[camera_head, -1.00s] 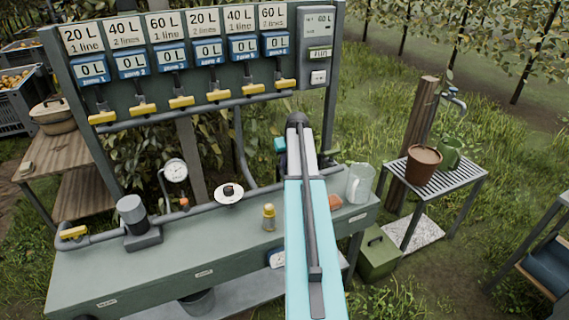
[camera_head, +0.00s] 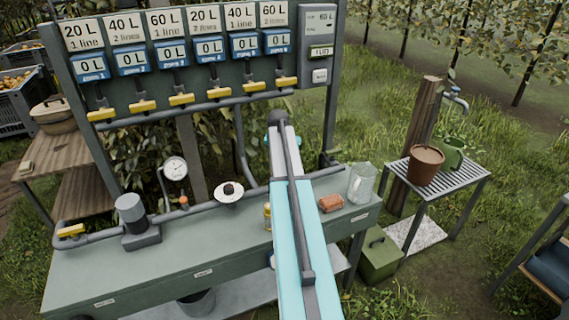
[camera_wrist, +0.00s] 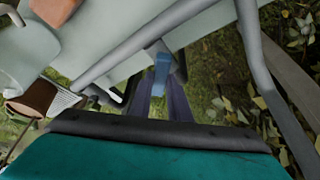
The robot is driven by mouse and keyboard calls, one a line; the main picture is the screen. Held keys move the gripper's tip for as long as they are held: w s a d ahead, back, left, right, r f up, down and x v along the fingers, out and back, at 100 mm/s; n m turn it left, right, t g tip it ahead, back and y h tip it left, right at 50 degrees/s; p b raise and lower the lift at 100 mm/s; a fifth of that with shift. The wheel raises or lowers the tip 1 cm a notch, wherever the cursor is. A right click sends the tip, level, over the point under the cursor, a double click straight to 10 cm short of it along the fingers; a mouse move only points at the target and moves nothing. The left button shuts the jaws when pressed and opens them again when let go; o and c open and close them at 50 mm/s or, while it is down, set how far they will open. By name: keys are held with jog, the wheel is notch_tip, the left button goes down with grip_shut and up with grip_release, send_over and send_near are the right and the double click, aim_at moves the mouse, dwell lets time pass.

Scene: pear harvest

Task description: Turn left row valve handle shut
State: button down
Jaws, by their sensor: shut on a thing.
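A blue handle (camera_wrist: 161,66) shows in the wrist view, by a grey pipe that runs slantwise. My gripper (camera_wrist: 162,90) has its two dark fingers on either side of this handle and is shut on it. I cannot tell from the frames whether it is the left row valve handle. In the head view my own arm hides the gripper and this handle. Several yellow valve handles, such as the one at the left end (camera_head: 101,114), sit along the pipe under the sign board, apart from my gripper.
The green bench (camera_head: 190,265) holds a pressure gauge (camera_head: 175,168), a white disc with a black knob (camera_head: 229,192), an orange-brown block (camera_head: 331,203) and a clear jug (camera_head: 361,184). A slatted stand (camera_head: 452,180) with a brown pot (camera_head: 425,165) is to the right. Grass lies between.

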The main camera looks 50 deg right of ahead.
jog(key=m+g+b, duration=0.1)
jog(key=m, duration=0.1)
jog(key=w+m, duration=0.1)
jog(key=m, duration=0.2)
jog(key=shift+w+a+g+b, duration=0.15)
jog(key=shift+w+g+b, duration=0.05)
jog(key=shift+g+b, duration=0.2)
jog(key=shift+r+m+g+b, duration=0.1)
jog(key=shift+m+g+b, duration=0.6)
jog(key=shift+m, duration=1.4)
jog(key=c, duration=1.6)
grip_release()
jog(key=shift+c, duration=0.2)
jog(key=shift+s, duration=0.1)
jog(key=b+v, duration=0.2)
jog(key=v, duration=1.1)
jog(key=shift+w+a+r, duration=0.2)
jog(key=shift+r, duration=0.1)
